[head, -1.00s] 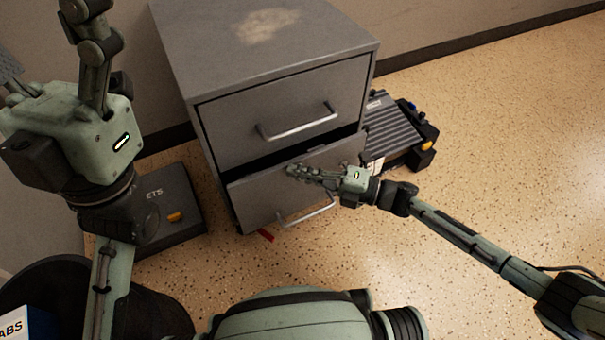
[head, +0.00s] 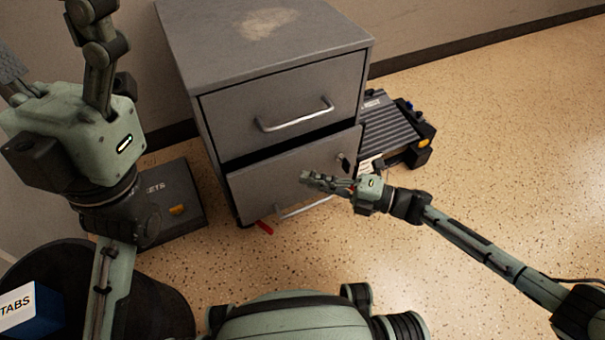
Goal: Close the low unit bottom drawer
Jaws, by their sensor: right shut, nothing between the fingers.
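The low unit (head: 265,50) is a grey metal cabinet with two drawers. Its bottom drawer (head: 270,183) stands slightly out, with a narrow dark gap above its front. The bottom drawer's bar handle (head: 305,206) shows below my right gripper, partly hidden by it. My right gripper (head: 306,178) is shut and empty, in front of the drawer's right half; I cannot tell whether its tips touch the front. My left gripper (head: 48,40) is raised at the far left, away from the drawer, with its fingers spread and their tips partly out of frame.
The top drawer (head: 285,100) looks shut. A dark case (head: 175,195) lies left of the unit, and a ribbed black device (head: 390,125) lies to its right. A red object (head: 264,227) is on the floor below the drawer.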

